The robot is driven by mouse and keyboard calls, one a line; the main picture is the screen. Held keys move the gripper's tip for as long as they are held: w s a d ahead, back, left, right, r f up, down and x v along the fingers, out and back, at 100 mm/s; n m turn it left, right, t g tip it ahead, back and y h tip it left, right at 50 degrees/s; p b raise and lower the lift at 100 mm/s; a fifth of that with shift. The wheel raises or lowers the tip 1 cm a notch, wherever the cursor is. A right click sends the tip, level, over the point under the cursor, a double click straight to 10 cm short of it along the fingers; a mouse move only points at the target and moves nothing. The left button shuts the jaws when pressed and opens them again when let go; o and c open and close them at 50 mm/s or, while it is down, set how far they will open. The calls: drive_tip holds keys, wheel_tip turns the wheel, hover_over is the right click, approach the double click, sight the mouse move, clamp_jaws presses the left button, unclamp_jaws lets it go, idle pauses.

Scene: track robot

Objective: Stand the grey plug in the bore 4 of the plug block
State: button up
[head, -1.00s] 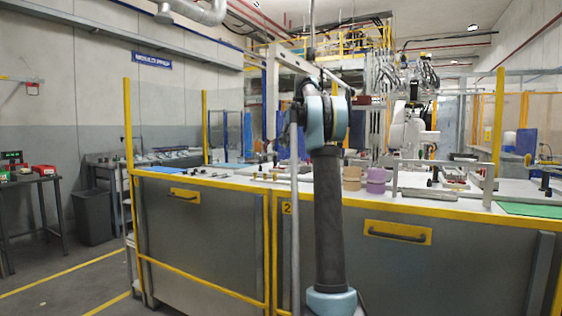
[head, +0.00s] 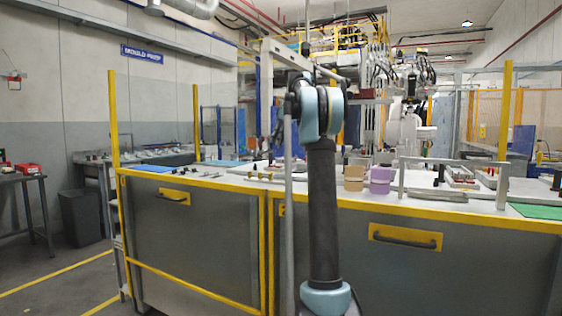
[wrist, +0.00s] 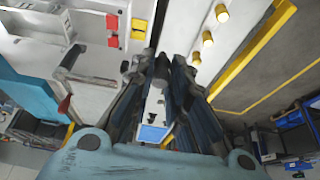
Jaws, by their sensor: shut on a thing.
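My gripper (wrist: 160,68) points away from the wrist camera over the bench, its dark fingers closed together at the tips. A small dark grey piece seems to sit between the fingertips and looks like the grey plug, but the fingers mostly hide it. In the head view my gripper is out of sight behind my upright arm. I cannot make out the plug block or its numbered bores in either view.
The bench has a yellow front edge (head: 215,182). Yellow cylinders (wrist: 207,38) and a red piece (wrist: 112,21) show in the wrist view.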

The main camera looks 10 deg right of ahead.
drive_tip(key=shift+m, duration=0.5)
drive_tip(key=shift+s+f, duration=1.85)
drive_tip(key=shift+f, duration=0.2)
drive_tip(key=shift+s+f, duration=1.85)
drive_tip(key=shift+f, duration=0.2)
drive_tip(key=shift+s+f, duration=1.85)
drive_tip(key=shift+f, duration=0.2)
drive_tip(key=shift+s+d+f, duration=0.1)
drive_tip(key=shift+s, duration=0.05)
drive_tip(key=shift+f, duration=1.05)
drive_tip(key=o, duration=0.9)
